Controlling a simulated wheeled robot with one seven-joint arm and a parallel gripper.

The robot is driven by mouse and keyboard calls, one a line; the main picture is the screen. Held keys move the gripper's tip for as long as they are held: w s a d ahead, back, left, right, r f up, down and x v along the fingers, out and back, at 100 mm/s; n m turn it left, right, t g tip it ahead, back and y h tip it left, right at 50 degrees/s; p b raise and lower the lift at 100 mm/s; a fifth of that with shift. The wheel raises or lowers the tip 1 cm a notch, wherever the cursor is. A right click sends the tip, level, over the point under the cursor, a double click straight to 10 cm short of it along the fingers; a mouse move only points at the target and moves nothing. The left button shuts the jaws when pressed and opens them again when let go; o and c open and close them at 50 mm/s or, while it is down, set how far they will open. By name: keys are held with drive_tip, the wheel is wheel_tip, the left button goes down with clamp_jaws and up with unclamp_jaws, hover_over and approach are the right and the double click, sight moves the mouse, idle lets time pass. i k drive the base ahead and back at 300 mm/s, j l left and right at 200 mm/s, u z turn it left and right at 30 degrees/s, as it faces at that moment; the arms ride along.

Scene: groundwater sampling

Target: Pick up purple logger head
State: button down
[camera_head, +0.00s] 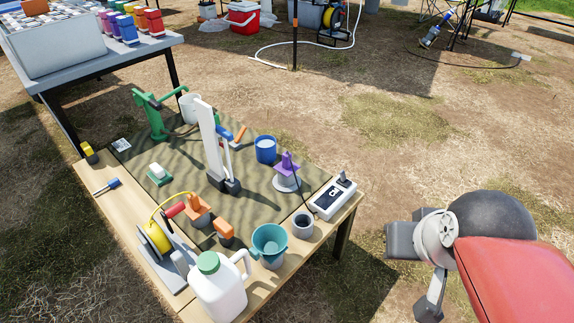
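The purple logger head (287,163) sits upright on a pale round base (286,183) at the right part of the work table. A thin dark cable runs from near it toward a white and black meter box (333,199). My gripper (421,262) is at the right of the view, off the table's right side and apart from the logger head. Grey parts at the end of my red arm show, but its fingers are not clear enough to tell their opening. I see nothing held in it.
A white bottle (218,288) stands at the front. Open ground lies right of the table (343,222).

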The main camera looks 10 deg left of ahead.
sight(285, 167)
drive_tip(key=i+l, duration=0.25)
drive_tip(key=i, duration=0.25)
drive_tip(key=i+u, duration=0.1)
drive_tip(key=u, duration=0.35)
drive_tip(key=l+u, duration=0.15)
drive_tip(key=u, duration=0.25)
drive_tip(key=i+l+u, duration=0.1)
drive_tip(key=u, duration=0.35)
drive_tip(key=l+u, duration=0.1)
drive_tip(key=u, duration=0.35)
